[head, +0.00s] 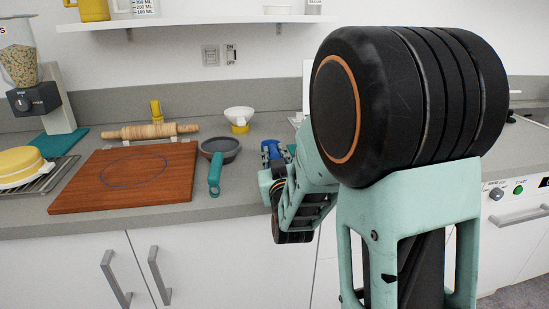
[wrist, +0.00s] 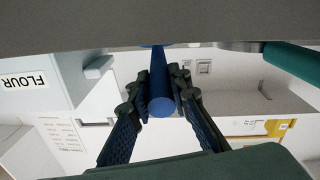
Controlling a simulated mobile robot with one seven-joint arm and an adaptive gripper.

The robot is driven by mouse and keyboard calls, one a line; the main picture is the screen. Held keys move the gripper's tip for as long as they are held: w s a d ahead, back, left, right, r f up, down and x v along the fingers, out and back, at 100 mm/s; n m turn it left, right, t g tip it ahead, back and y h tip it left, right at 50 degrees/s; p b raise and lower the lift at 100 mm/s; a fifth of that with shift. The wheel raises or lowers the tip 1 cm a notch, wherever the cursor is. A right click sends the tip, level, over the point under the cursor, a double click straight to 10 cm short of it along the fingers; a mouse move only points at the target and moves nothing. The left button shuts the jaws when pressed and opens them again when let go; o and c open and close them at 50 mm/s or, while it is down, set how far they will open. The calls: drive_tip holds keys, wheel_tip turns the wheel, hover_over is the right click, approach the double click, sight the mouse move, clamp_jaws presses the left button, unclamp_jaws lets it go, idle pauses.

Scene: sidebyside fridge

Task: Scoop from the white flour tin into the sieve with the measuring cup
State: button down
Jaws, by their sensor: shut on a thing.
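My gripper (head: 277,166) is over the counter's front part, right of the sieve. In the wrist view its two fingers (wrist: 160,88) are closed around a blue handle (wrist: 162,98), which I take for the measuring cup's. In the head view, blue (head: 270,149) shows at the fingertips. The cup's bowl cannot be made out. The grey sieve (head: 228,145) lies by the wooden board, its green handle (head: 215,178) toward the front; a green handle also shows in the wrist view (wrist: 292,62). The pale tin labelled FLOUR (wrist: 62,62) is at left in the wrist view. My arm mostly hides that area in the head view.
The wooden board (head: 90,185), rolling pin (head: 150,131) and a white-and-yellow item (head: 239,117) are on the counter to the left. A bean grinder (head: 35,95) stands at the far left. A shelf (head: 190,21) runs above. Some bare counter lies around the sieve.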

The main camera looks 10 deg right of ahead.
drive_tip(key=shift+f, duration=0.15)
drive_tip(key=c, duration=1.8)
unclamp_jaws()
drive_tip(key=shift+p, duration=0.45)
